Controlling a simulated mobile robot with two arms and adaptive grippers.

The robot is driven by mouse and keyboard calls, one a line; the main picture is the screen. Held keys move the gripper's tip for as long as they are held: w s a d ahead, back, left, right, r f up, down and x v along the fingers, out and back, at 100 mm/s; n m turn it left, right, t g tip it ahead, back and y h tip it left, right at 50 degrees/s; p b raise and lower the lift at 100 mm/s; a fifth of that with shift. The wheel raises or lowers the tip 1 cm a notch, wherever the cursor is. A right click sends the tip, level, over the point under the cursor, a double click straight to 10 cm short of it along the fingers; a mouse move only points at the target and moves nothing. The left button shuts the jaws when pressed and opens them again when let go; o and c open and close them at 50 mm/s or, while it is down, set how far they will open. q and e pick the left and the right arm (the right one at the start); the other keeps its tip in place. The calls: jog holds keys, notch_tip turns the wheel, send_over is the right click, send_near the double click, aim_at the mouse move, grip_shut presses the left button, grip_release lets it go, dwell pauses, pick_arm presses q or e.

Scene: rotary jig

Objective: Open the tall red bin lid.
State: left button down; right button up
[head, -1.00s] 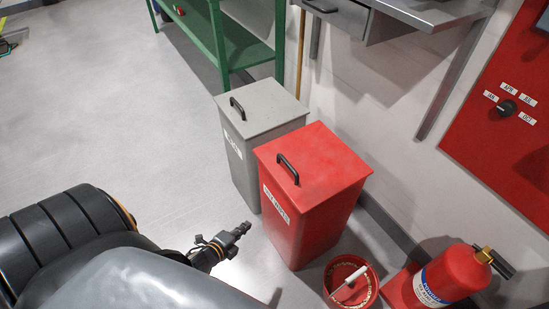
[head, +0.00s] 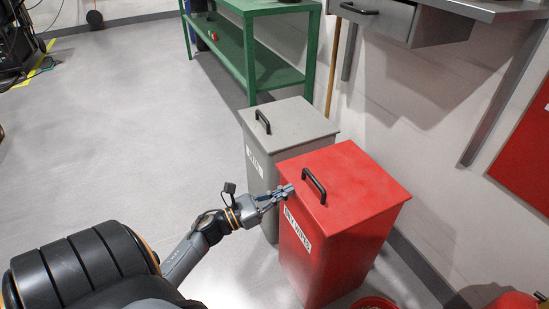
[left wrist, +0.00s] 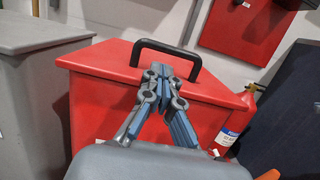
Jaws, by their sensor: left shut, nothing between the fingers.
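The tall red bin (head: 330,250) stands upright with its flat red lid (head: 350,180) closed. A black bar handle (head: 314,186) is on the lid near its left edge. My left gripper (head: 289,190) is at the bin's left top edge, close to the handle, with its fingers shut and empty. In the left wrist view the fingertips (left wrist: 160,72) show in front of the handle (left wrist: 168,46) and overlap the lid's near edge. I cannot tell whether they touch the lid. My right gripper is in neither view.
A grey bin (head: 262,168) with its own closed lid stands directly left of the red bin. A green shelf rack (head: 248,60) and a grey bench with a drawer (head: 375,16) are behind. A red bucket (head: 375,303) sits in front.

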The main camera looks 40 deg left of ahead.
aim_at(299, 190)
pick_arm(q)
jog(key=shift+x, duration=2.3)
